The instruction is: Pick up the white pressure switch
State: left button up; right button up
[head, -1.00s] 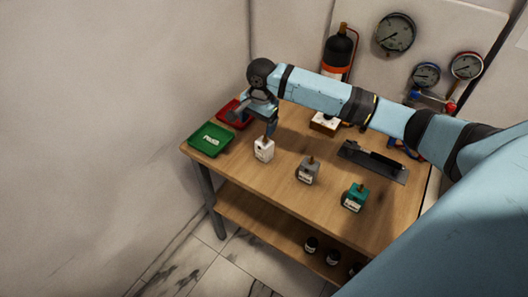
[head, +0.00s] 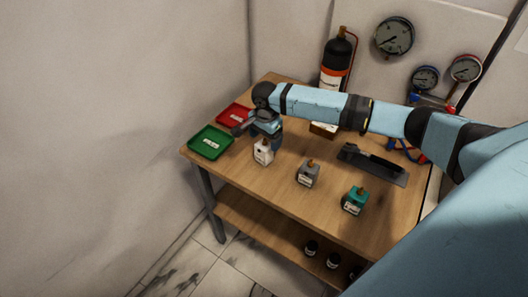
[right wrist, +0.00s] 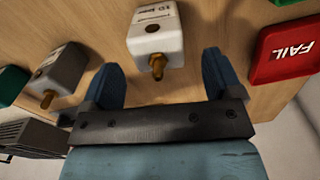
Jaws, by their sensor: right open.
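The white pressure switch (head: 263,153) stands upright on the wooden table near its left front part. It has a printed label and a brass fitting. My right gripper (head: 266,136) is low, just behind the switch in the head view. In the right wrist view the switch (right wrist: 155,30) shows ahead of the open fingers (right wrist: 160,72), roughly in line with the gap between them. Its brass fitting points towards the gripper. I see no finger touching it. My left gripper is not in view.
A grey switch (head: 307,173) and a teal switch (head: 354,200) stand to the right on the table (head: 290,215). A green tray (head: 192,149) and a red tray (head: 222,118) lie left. A black device (head: 372,162) lies at the right. A black cylinder (head: 338,55) stands behind.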

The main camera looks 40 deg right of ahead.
notch_tip(320, 180, down, 3)
jog(key=shift+s+f, duration=0.1)
jog(key=shift+f, duration=0.1)
jog(key=shift+c, duration=0.2)
jog(key=c, duration=1.1)
jog(key=shift+r, duration=0.2)
